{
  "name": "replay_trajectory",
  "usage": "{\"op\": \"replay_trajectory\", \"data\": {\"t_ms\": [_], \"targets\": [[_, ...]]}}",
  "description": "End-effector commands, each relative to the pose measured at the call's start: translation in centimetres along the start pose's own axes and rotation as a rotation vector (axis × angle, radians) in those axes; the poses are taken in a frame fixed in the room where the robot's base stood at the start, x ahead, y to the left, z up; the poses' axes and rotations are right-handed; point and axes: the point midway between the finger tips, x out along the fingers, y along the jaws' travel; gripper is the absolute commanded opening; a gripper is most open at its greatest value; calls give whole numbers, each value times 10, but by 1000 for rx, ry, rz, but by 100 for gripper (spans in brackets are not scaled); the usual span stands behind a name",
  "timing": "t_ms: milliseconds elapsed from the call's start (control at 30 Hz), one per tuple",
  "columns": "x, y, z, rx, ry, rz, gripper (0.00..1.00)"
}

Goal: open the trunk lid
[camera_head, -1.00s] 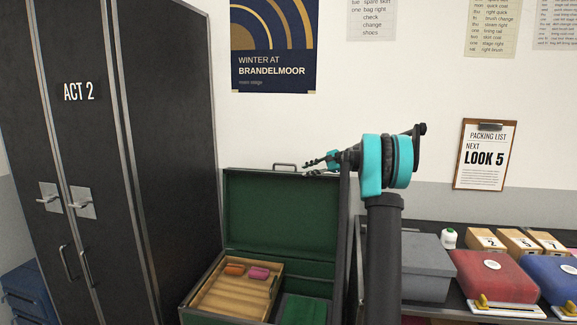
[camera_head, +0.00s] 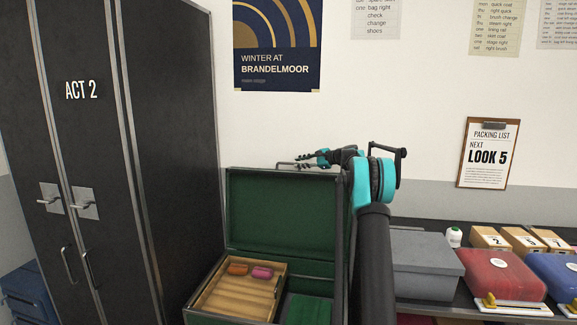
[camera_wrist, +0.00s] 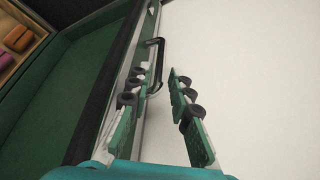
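The black trunk (camera_head: 214,291) stands open beside the wardrobe. Its green-lined lid (camera_head: 282,212) stands roughly upright against the white wall. A thin metal handle (camera_head: 287,164) is on the lid's top edge; it also shows as a dark loop in the wrist view (camera_wrist: 158,60). My gripper (camera_head: 312,160) is at the lid's top edge, near the handle. In the wrist view my gripper (camera_wrist: 160,80) has its fingers apart with nothing clamped between them. The left finger overlaps the lid's edge and the near end of the handle; contact cannot be told.
A wooden tray (camera_head: 232,300) with an orange and a pink item sits in the trunk. A tall black wardrobe (camera_head: 170,150) stands close on the left. On the right, a shelf holds a grey box (camera_head: 425,262), a red case (camera_head: 500,272) and a blue case (camera_head: 556,274).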

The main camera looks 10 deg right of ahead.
Motion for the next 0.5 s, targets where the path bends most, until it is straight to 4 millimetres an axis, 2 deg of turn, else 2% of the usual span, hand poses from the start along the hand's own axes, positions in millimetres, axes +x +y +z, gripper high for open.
{"op": "replay_trajectory", "data": {"t_ms": [33,200,500], "targets": [[12,1,1,-1,-2,2,20],[41,1,1,0,-2,1,20],[66,0,0,0,-1,0,20]]}}
